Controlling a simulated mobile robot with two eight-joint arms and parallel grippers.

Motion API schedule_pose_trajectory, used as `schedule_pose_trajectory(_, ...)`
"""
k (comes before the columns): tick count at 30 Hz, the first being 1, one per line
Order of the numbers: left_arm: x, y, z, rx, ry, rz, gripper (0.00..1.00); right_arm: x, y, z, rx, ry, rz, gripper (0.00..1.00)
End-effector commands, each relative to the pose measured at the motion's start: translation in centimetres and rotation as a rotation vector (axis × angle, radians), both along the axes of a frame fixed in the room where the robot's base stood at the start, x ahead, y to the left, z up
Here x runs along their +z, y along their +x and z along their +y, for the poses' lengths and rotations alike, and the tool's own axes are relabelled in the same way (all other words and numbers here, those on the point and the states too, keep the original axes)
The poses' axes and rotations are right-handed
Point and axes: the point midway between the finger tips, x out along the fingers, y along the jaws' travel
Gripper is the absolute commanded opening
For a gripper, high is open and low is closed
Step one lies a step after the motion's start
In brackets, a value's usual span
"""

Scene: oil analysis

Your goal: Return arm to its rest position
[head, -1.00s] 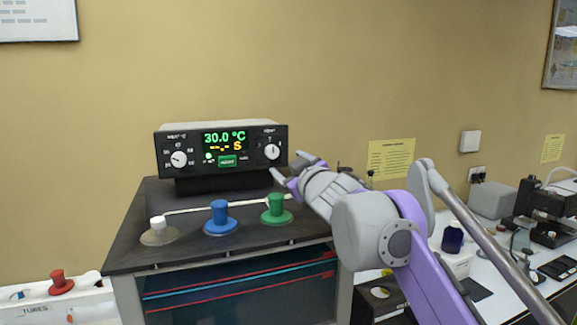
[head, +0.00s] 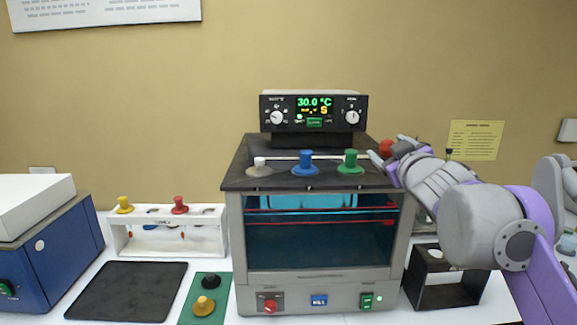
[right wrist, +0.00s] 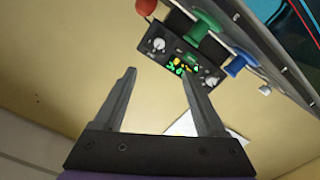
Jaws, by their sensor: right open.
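My right gripper (head: 381,165) is at the right edge of the bath's black top, beside the green knob (head: 350,163). Its arm comes in from the right. In the right wrist view my right gripper (right wrist: 158,92) has its two fingers spread, with nothing between them. The bath (head: 320,243) has a dark glass front. Its control box (head: 313,128) reads 30.0 °C. Blue (head: 306,164) and white (head: 258,168) knobs stand on the same top. My left gripper is not in view.
A red ball (head: 386,147) is close behind my right gripper. A white tube rack (head: 166,233) stands left of the bath, with a black mat (head: 127,291) in front. A blue instrument (head: 52,255) is at far left. A dark open stand (head: 443,283) is below my right arm.

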Motion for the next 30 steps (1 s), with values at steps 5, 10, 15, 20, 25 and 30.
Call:
schedule_pose_trajectory(5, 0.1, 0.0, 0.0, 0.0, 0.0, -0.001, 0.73, -9.1, -4.1, -1.7, -0.134, 0.101, 0.179, 0.73)
schedule_pose_trajectory(10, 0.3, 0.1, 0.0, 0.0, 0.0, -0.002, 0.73, -19.0, -9.5, -2.2, -0.23, 0.197, 0.375, 0.73)
schedule_pose_trajectory(15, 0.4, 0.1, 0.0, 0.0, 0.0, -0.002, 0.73, -29.8, -16.9, -1.3, -0.292, 0.292, 0.598, 0.73)
schedule_pose_trajectory(20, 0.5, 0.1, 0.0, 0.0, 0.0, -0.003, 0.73, -39.0, -24.4, 0.4, -0.311, 0.366, 0.805, 0.73)
schedule_pose_trajectory(25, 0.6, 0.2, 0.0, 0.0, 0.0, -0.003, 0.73, -45.7, -31.0, 2.2, -0.306, 0.42, 0.973, 0.73)
schedule_pose_trajectory(30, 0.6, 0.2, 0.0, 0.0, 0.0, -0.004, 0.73, -48.6, -34.1, 3.1, -0.297, 0.442, 1.051, 0.73)
